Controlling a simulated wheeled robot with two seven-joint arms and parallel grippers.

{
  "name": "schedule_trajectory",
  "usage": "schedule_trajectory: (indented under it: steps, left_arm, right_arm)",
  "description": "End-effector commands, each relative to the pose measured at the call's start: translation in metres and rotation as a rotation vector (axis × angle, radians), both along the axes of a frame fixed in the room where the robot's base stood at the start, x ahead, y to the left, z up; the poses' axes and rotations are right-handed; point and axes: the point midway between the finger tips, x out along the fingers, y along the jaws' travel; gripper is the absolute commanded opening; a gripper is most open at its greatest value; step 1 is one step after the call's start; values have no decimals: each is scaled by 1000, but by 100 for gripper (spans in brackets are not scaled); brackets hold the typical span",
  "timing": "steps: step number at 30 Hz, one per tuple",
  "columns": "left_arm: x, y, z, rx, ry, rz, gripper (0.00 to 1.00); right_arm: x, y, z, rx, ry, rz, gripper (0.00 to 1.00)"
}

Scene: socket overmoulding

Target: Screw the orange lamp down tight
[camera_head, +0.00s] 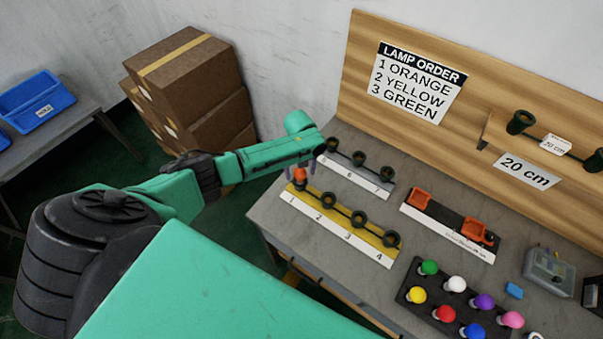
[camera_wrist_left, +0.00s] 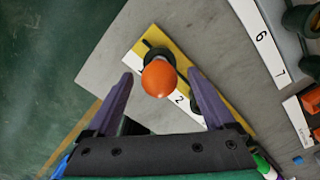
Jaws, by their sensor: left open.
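The orange lamp (camera_head: 300,174) stands in the socket at position 1 on the yellow strip (camera_head: 376,246), at the strip's left end. In the left wrist view the orange lamp (camera_wrist_left: 159,78) sits over a dark socket ring (camera_wrist_left: 155,54). My left gripper (camera_head: 299,171) is above the lamp. In the left wrist view its two purple fingers (camera_wrist_left: 160,80) stand apart on either side of the lamp, with gaps to both. How deep the lamp sits in the socket cannot be told. My right gripper is not in view.
A strip of empty sockets (camera_head: 359,158) lies behind the yellow one. A holder with orange parts (camera_head: 447,229) stands to the right. A black rack (camera_head: 411,294) holds several coloured lamps at the front right. A lamp order sign (camera_head: 420,80) hangs on the wooden back panel.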

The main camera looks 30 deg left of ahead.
Motion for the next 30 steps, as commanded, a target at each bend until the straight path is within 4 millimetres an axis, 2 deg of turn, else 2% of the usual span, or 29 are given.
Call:
schedule_trajectory:
  steps: [4,9,19,20,24,25,26,27,30]
  left_arm:
    - [-1,0,-1,0,2,157,88]
    - [-1,0,-1,0,3,446,88]
    - [0,1,-1,2,1,464,88]
    - [0,1,-1,2,1,464,80]
    - [0,1,-1,1,0,463,26]
    - [0,1,-1,1,0,463,18]
    - [0,1,-1,1,0,463,18]
    - [0,1,-1,1,0,463,11]
    - [0,1,-1,1,0,389,11]
  right_arm:
    - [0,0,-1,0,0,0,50]
    - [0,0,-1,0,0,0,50]
    - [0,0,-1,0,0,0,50]
    - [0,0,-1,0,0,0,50]
    - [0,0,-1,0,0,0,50]
    - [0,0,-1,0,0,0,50]
    - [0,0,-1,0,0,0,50]
    - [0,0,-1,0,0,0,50]
    - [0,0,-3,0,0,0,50]
